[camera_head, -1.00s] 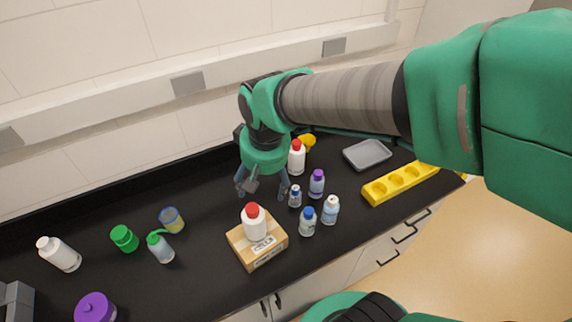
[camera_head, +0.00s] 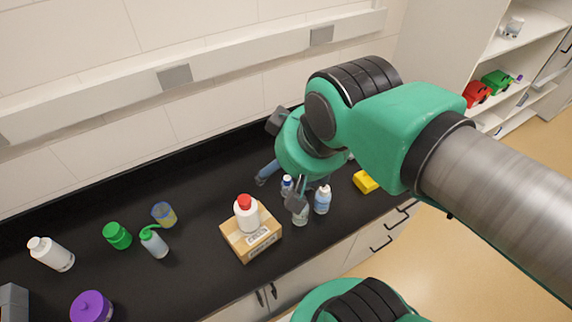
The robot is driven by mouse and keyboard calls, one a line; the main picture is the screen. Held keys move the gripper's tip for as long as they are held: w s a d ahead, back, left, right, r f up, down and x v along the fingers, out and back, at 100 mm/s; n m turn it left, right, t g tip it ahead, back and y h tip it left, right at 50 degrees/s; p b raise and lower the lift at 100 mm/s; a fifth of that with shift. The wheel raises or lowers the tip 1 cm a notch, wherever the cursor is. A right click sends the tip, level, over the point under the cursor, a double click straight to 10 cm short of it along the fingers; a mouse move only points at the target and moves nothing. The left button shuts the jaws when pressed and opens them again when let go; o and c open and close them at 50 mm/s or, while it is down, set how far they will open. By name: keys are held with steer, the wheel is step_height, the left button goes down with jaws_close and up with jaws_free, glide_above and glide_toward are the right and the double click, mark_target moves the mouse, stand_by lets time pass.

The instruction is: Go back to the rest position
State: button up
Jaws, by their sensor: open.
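My gripper (camera_head: 280,188) is open and empty. It hangs over the black counter (camera_head: 200,270), between me and several bottles behind it. A white bottle with a red cap (camera_head: 246,217) stands upright on a cardboard box (camera_head: 252,246), to the left of and below my gripper in the picture, apart from it. My green arm fills the right side and hides much of the counter's right part.
Small bottles (camera_head: 322,200) stand close to my gripper. A yellow rack (camera_head: 364,182) is partly hidden behind my arm. At left are a white bottle (camera_head: 50,254), a green jar (camera_head: 117,235), a squeeze bottle (camera_head: 154,243), a beaker (camera_head: 164,215) and a purple container (camera_head: 92,307). Shelves (camera_head: 505,75) stand at right.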

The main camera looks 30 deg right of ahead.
step_height(320, 180, down, 11)
steer(key=b, duration=1.1)
steer(key=shift+f, duration=0.2)
